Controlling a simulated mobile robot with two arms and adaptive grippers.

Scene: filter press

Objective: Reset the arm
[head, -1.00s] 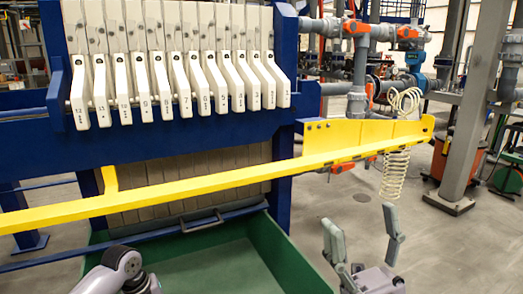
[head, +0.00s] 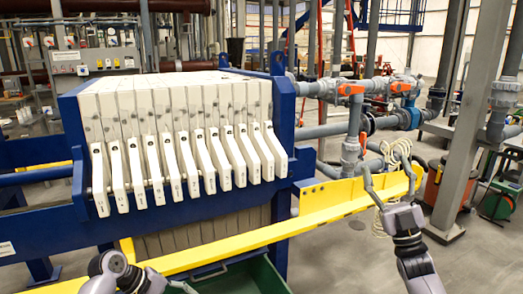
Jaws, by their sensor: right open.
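My right gripper (head: 388,187) is at the right of the head view, in front of the right end of the yellow rail (head: 320,204). Its fingers are spread open and point up, with nothing between them. I cannot tell whether it touches the rail. My left arm (head: 112,268) is at the bottom left, in front of the lower part of the rail. Its gripper is mostly cut off by the frame's bottom edge, and its jaws cannot be made out. The filter press (head: 183,100) stands behind, with a row of white plates in a blue frame.
A cream coiled hose (head: 398,152) hangs behind the right gripper. A green tray (head: 243,278) lies under the press. Grey pipes with orange valve handles (head: 351,90) stand to the right. A grey post (head: 462,120) stands at the far right.

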